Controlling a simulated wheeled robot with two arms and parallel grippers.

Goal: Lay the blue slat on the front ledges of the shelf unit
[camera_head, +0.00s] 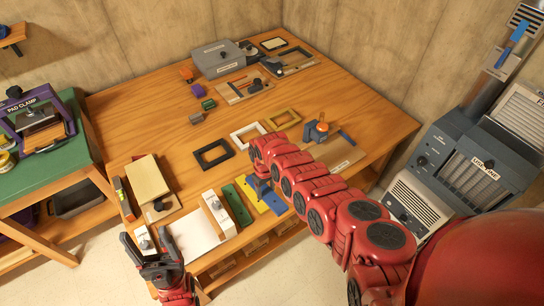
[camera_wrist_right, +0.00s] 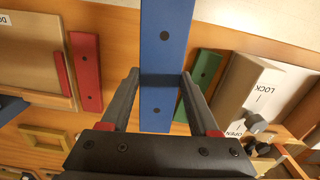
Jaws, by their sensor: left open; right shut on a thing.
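The blue slat (camera_wrist_right: 163,50) is long and flat with dark holes. In the right wrist view it runs between the two fingers of my right gripper (camera_wrist_right: 160,80), which is shut on it. In the head view my right gripper (camera_head: 260,184) is over the row of slats near the table's front edge, and part of the blue slat (camera_head: 272,201) shows below it. My left gripper (camera_head: 158,244) is open and empty at the front left edge. I cannot make out the shelf unit's front ledges for certain.
A green slat (camera_head: 236,204) lies beside a white-topped block (camera_head: 218,212). A red slat (camera_wrist_right: 86,72) shows in the right wrist view. Frames, including a black one (camera_head: 213,153), lie further back. A grey box (camera_head: 220,58) stands behind.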

